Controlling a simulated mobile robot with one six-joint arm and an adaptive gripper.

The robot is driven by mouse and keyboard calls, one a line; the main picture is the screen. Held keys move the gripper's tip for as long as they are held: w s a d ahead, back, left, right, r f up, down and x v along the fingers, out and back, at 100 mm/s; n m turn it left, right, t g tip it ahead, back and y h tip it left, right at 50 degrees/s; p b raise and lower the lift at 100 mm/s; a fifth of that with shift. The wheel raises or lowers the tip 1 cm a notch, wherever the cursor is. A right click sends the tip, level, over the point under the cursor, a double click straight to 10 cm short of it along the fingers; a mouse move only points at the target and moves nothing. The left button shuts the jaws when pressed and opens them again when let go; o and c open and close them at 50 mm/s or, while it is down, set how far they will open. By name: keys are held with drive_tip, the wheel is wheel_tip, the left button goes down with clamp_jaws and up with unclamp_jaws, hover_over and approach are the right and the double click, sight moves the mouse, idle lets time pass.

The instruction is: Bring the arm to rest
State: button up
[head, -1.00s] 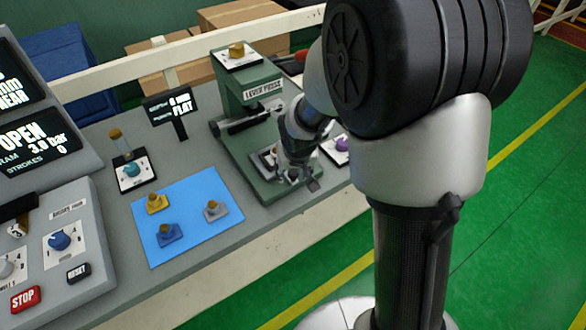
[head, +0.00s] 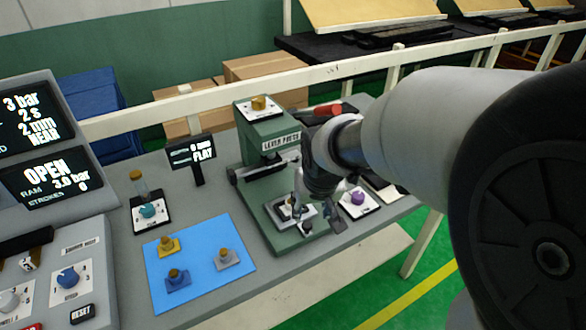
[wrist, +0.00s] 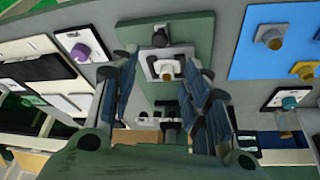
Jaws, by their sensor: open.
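My gripper (head: 322,222) hangs over the front right of the green lever press (head: 268,155), beside the press bed. In the wrist view my gripper (wrist: 168,95) has its fingers spread apart with nothing between them. Beyond the fingers lies a light grey fixture (wrist: 165,66) with a tan-topped part in it, on the press's green base. The fixture also shows in the head view (head: 282,212), partly hidden by my gripper. I cannot tell how far above the bed the fingertips are.
A blue mat (head: 205,285) bears yellow, blue and grey clips with tan knobs. A purple knob (head: 358,197) on a white plate stands right of the press. A control console (head: 60,260) fills the left. A cream rail (head: 225,95) runs behind the bench.

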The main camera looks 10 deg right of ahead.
drive_tip(key=s+r, duration=0.3)
drive_tip(key=s, duration=0.8)
drive_tip(key=s+r+n, duration=0.1)
drive_tip(key=s+r, duration=0.3)
drive_tip(key=s, duration=0.6)
drive_tip(key=shift+s+d+r, duration=0.15)
drive_tip(key=shift+s+d, duration=0.05)
drive_tip(key=shift+s, duration=0.15)
